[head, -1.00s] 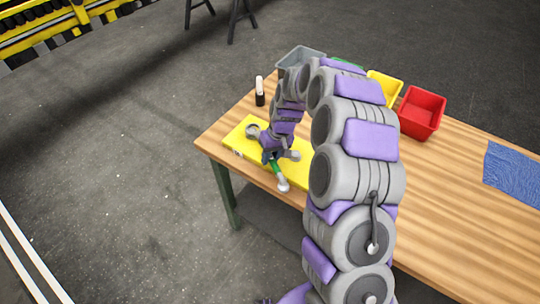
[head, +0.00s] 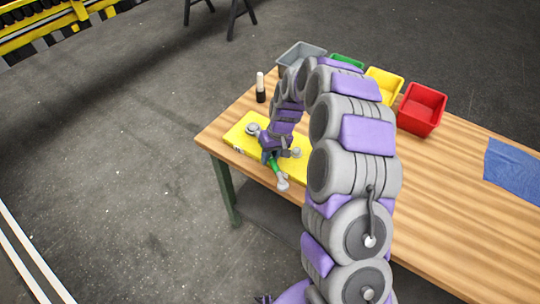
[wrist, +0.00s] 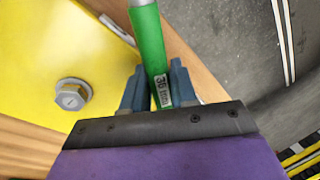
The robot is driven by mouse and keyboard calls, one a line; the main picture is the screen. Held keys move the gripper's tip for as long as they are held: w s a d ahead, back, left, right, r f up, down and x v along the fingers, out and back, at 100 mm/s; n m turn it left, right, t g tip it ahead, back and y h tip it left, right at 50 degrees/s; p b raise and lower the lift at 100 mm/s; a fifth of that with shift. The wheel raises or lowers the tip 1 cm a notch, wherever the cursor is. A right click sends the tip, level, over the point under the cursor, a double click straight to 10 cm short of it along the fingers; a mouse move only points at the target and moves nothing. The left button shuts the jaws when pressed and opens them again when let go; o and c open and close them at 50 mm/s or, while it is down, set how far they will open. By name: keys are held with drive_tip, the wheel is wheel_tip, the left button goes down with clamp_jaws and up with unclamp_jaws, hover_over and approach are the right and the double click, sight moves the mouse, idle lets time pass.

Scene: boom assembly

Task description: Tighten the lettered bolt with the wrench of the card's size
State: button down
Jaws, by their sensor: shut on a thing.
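My gripper (wrist: 158,92) is shut on the green handle of a wrench (wrist: 148,38). A label on the handle seems to read 36, with small blurred print. In the head view, the wrench's metal end (head: 282,184) sticks out past the table's front edge side of the yellow plate (head: 240,137). A hex bolt (wrist: 72,97) with a faint mark on its head stands on the plate, left of my gripper in the wrist view; its letter is unreadable. A round metal piece (head: 252,129) and another (head: 295,153) show on the plate. No card is readable.
The wooden table (head: 440,230) holds grey (head: 300,55), green (head: 346,62), yellow (head: 385,85) and red (head: 422,108) bins, a black-and-white bottle (head: 261,88) and a blue cloth (head: 513,170). My arm hides part of the plate. The table's right side is mostly clear.

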drive_tip(key=shift+a, duration=0.15)
drive_tip(key=shift+s+a+m+p, duration=0.15)
drive_tip(key=shift+a+m+p, duration=0.2)
drive_tip(key=shift+m+p, duration=0.05)
drive_tip(key=shift+a, duration=0.15)
idle(0.4)
drive_tip(key=shift+s+a+m+p, duration=0.15)
drive_tip(key=shift+a+m+p, duration=0.15)
drive_tip(key=shift+a+p, duration=0.1)
drive_tip(key=shift+a+p, duration=0.25)
drive_tip(key=shift+p, duration=0.05)
drive_tip(key=shift+a+m, duration=0.2)
drive_tip(key=shift+m, duration=0.2)
drive_tip(key=shift+t, duration=0.3)
drive_tip(key=shift+s+a+m+p, duration=0.15)
drive_tip(key=shift+a+m+p, duration=0.15)
drive_tip(key=shift+a+p, duration=0.2)
